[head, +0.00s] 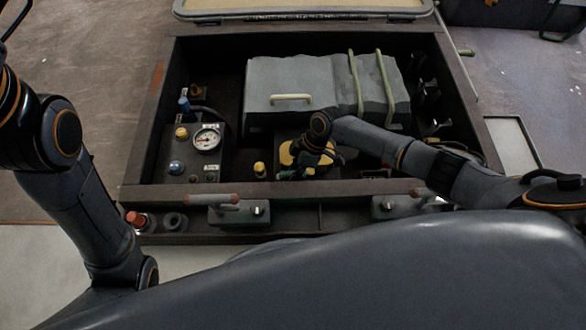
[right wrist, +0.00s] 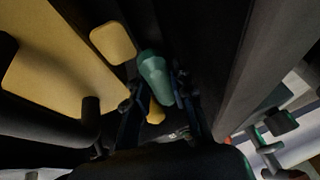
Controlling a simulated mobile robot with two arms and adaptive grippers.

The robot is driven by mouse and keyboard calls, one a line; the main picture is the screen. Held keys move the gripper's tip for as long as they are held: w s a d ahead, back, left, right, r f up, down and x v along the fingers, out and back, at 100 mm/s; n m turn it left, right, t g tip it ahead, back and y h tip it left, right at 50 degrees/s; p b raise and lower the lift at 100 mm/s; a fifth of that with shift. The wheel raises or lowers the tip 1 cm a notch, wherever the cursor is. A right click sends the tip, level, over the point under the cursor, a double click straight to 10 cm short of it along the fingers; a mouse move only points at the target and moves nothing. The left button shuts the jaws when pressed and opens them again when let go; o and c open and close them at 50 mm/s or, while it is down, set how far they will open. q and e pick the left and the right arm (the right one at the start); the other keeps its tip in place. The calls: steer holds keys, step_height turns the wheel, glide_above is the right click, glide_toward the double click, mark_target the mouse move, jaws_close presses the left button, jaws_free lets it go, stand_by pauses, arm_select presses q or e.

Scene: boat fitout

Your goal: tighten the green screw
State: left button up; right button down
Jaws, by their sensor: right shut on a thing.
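In the right wrist view a green, rounded piece, seemingly the green screw (right wrist: 155,75), stands between the fingers of my right gripper (right wrist: 158,98). The gripper is shut on it. In the head view my right gripper (head: 292,171) reaches down into the dark open box, beside a yellow part. The wrist and fingers hide most of the screw and its seat there. My left arm shows at the left edge, but its gripper is out of view.
A grey case (head: 290,75) with straps lies behind the right gripper. A gauge (head: 207,138) with knobs is at the left. A yellow-topped knob (head: 259,169) stands close to the gripper. The box's front wall (head: 300,190) carries handled latches.

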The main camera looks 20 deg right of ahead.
steer(key=shift+s, duration=0.15)
stand_by(0.3)
steer(key=c, duration=1.4)
jaws_free()
steer(key=shift+d, duration=0.1)
steer(key=shift+d+r, duration=0.15)
steer(key=shift+r, duration=0.2)
steer(key=v, duration=1.1)
steer(key=shift+r, duration=0.1)
